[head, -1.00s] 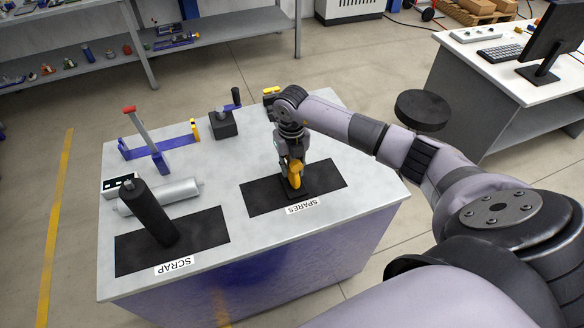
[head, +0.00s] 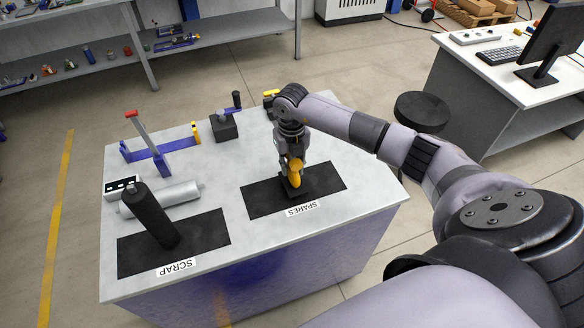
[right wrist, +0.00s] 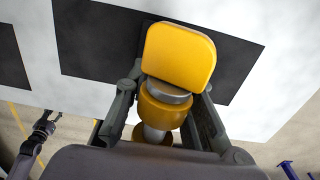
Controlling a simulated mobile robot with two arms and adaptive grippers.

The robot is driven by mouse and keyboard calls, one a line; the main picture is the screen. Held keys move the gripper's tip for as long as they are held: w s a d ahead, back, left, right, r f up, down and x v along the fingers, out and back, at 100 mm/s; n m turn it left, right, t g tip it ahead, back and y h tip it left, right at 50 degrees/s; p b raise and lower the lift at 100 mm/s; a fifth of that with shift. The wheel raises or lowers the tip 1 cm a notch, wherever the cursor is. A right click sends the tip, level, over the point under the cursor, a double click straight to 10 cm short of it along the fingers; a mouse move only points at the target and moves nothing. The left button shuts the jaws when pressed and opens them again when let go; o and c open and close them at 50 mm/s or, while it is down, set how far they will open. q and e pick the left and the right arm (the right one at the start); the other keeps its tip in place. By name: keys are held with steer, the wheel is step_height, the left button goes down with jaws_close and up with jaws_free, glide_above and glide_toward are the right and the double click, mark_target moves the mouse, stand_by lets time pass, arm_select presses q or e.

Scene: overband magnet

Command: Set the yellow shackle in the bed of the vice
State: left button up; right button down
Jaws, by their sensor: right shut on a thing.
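The yellow shackle (head: 296,172) is in my right gripper (head: 292,158), over the black SPARES mat. In the right wrist view the shackle (right wrist: 180,55) has a broad yellow end and a grey pin, and the fingers (right wrist: 165,105) close on both sides of it. A small black base (head: 295,190) is just below it; I cannot tell whether they touch. A blue fixture (head: 150,155) with a red-tipped upright lever and a yellow end piece stands at the back left and looks like the vice.
The SPARES mat (head: 260,201) and SCRAP mat (head: 205,232) lie at the front of the table. A black block with a crank (head: 226,128) is behind. Bare tabletop lies between.

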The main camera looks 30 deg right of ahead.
steer(key=shift+r+p, duration=1.35)
steer(key=shift+r, duration=0.85)
steer(key=shift+f, duration=0.1)
